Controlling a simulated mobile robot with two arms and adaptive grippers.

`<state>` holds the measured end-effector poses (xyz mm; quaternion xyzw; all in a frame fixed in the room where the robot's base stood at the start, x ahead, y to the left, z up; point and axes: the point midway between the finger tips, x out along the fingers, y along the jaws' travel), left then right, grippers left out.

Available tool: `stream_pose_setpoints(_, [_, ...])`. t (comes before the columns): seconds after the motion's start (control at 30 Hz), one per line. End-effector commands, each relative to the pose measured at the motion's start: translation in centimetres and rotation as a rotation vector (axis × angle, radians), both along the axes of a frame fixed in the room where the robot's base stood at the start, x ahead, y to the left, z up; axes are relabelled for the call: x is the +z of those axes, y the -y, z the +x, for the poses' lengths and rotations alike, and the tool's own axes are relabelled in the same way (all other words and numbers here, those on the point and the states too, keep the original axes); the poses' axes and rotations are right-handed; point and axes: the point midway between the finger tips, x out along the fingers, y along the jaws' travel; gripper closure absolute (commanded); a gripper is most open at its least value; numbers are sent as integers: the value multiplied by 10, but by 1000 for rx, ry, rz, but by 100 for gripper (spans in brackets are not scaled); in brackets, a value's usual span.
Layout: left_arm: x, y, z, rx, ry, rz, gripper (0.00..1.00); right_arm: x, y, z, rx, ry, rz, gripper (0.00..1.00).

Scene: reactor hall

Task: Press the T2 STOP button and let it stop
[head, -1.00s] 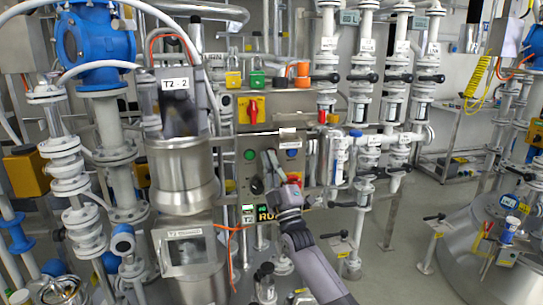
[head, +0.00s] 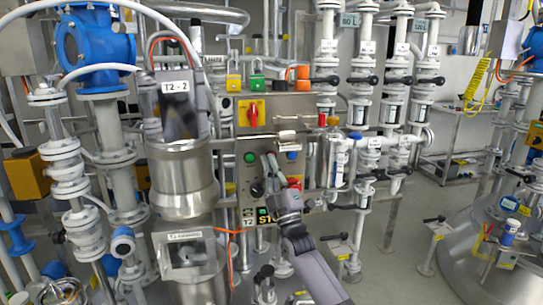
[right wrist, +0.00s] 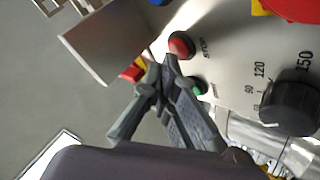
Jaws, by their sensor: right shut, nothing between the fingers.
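The red button (right wrist: 181,45), with STOP lettering beside it, is on the grey control panel (head: 240,172). It is hidden behind my gripper in the head view. My right gripper (right wrist: 166,62) is shut and empty, its fingertips just beside the red button in the wrist view; I cannot tell whether they touch it. In the head view the right gripper (head: 270,156) reaches up in front of the panel. A display (head: 265,218) below, next to a T2 label (head: 248,222), reads "STO", the rest hidden by my gripper. My left gripper is not in view.
A green button (right wrist: 197,88) and a black dial (right wrist: 289,103) are close to the fingers. Pipes and valves (head: 394,80) crowd the right; a steel vessel (head: 182,180) stands left.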

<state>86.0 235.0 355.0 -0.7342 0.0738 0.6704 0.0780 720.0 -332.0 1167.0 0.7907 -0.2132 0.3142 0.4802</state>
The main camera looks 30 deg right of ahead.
Motion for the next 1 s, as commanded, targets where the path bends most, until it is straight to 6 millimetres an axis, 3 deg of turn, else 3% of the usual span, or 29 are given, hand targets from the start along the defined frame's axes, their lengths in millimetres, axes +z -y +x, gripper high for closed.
stream_pose_setpoints(0.47, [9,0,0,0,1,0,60,1,-2,-9,0,0,0,100])
stream_pose_setpoints(1.0, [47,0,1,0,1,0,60,2,-14,-54,0,1,1,100])
